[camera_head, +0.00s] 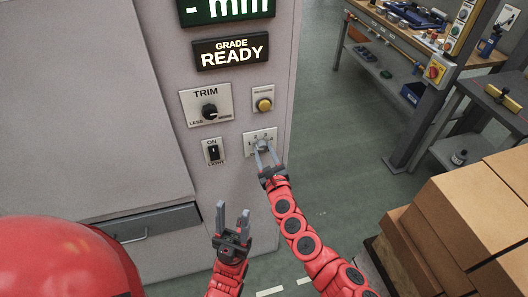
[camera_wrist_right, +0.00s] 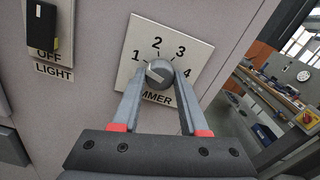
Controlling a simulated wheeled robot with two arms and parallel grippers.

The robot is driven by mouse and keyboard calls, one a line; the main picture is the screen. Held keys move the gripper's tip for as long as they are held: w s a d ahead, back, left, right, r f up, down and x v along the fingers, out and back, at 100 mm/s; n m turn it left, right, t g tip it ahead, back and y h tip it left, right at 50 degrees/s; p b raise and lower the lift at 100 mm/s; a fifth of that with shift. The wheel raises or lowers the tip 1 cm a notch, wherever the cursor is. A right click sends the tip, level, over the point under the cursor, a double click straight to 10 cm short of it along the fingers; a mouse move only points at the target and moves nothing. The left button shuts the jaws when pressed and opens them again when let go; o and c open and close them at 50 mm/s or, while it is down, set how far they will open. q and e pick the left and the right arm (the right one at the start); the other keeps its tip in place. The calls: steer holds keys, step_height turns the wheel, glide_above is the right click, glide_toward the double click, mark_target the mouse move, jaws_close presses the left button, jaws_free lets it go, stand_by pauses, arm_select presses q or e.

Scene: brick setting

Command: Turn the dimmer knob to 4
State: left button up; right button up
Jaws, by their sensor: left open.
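The round grey dimmer knob (camera_wrist_right: 160,74) sits on a pale plate (camera_wrist_right: 140,35) marked 1 to 4 in an arc. A mark on the knob appears to run toward its upper left, near the 1, but it is small. My right gripper (camera_wrist_right: 160,80) has one finger on each side of the knob, with narrow gaps seeming to show. In the head view, my right gripper (camera_head: 264,146) reaches the plate (camera_head: 273,134) and partly covers the knob. My left gripper (camera_head: 233,208) is open and empty, below and left of the plate, away from the panel controls.
A TRIM knob (camera_head: 209,112), a light switch (camera_head: 214,152) and a yellow button (camera_head: 264,104) surround the plate on the panel. Cardboard boxes (camera_head: 470,190) stand at the lower right.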

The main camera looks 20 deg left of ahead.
jaws_close()
